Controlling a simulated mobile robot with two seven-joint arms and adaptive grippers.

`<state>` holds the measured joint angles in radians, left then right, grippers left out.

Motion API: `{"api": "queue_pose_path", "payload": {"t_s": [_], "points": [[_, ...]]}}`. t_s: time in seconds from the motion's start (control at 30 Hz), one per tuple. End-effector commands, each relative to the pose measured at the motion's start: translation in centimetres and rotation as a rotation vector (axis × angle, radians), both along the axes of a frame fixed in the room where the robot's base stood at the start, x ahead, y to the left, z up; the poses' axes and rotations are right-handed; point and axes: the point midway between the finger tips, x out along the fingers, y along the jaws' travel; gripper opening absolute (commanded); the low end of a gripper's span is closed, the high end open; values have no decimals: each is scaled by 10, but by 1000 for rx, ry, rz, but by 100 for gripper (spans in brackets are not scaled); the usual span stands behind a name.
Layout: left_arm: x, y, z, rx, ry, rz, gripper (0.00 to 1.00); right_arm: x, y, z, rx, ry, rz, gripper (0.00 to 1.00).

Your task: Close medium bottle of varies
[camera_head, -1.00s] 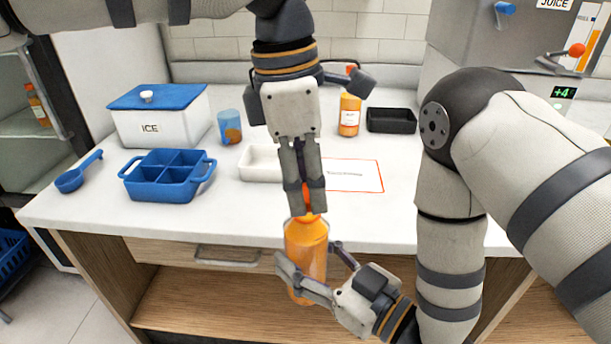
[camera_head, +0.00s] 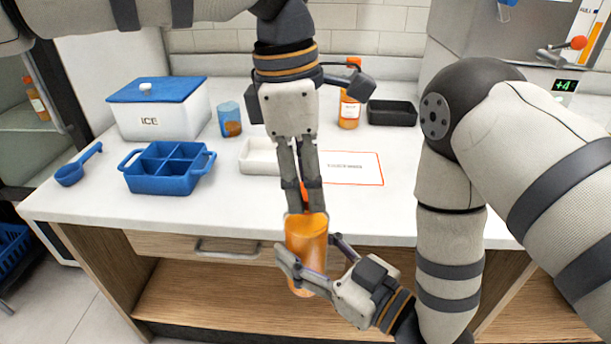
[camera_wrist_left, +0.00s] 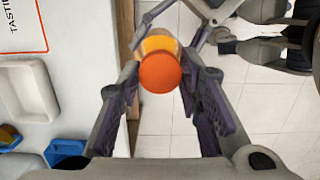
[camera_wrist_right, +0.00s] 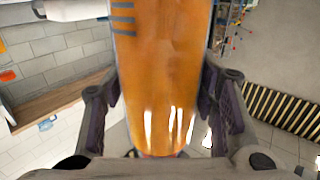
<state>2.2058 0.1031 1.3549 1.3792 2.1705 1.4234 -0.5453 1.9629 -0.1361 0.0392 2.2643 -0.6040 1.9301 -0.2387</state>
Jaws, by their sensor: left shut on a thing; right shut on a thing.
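An orange bottle (camera_head: 307,240) of juice stands roughly upright in front of the counter's front edge, held in the air. My right gripper (camera_head: 312,260) is shut around its body from the lower right. The bottle fills the middle of the right wrist view (camera_wrist_right: 158,70). My left gripper (camera_head: 305,208) points down from above and is shut on a red-orange cap (camera_head: 304,189) at the bottle's top. The cap shows round between the fingers in the left wrist view (camera_wrist_left: 160,73), in line over the bottle. The fingers hide the joint, so I cannot tell how tightly it sits.
On the white counter (camera_head: 230,205) are a blue divided tray (camera_head: 168,182), a blue scoop (camera_head: 70,174), an ice box (camera_head: 160,118), a blue cup (camera_head: 229,118), a white tray (camera_head: 258,142), another orange bottle (camera_head: 349,113) and a black tray (camera_head: 392,112).

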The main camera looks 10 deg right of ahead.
Motion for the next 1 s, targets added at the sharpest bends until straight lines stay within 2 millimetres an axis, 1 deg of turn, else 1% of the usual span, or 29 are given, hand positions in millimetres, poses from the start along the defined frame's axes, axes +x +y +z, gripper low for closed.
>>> {"api": "queue_pose_path", "payload": {"t_s": [0.07, 0.17, 0.2, 0.27, 0.3, 0.37, 0.4, 0.47, 0.5, 0.6, 0.7, 0.8, 1.0], "points": [[0, -1, 0, -3, 3, -183, 24, 0, 0, 1, 1, -2, 0, 0], [0, -1, -1, -3, 4, -537, 24, 0, 0, 1, 1, -2, 0, 0], [0, -2, -1, -4, 4, -686, 24, 0, 0, 1, 1, -2, 0, 0], [0, -2, -1, -2, 4, -910, 24, 0, 0, 1, 1, -2, 0, 0], [0, -2, -1, -1, 4, -1060, 24, 0, 0, 1, 1, -2, 0, 0], [0, -2, -1, -1, 3, -1285, 24, 0, 0, 1, 1, -2, 0, 0], [0, -2, -1, -1, 2, -1437, 24, 0, 0, 1, 1, -2, 0, 0], [0, -2, -1, 2, 3, -1660, 24, 0, 0, 1, 1, -2, 0, 0], [0, -2, 0, 3, 2, -1800, 24, 0, 0, 1, 1, -2, 0, 0], [0, -2, -1, 3, 3, -2105, 24, 0, 0, 1, 0, -1, 0, 0], [0, -2, -1, 5, 0, -2317, 24, 0, 0, 1, 0, -1, 0, 0], [0, -2, -1, 5, 1, -2424, 24, 0, 0, 1, 1, -1, 0, 0], [0, -1, -1, 5, 1, -2453, 24, 0, 0, 1, 0, -1, 0, 0]]}}
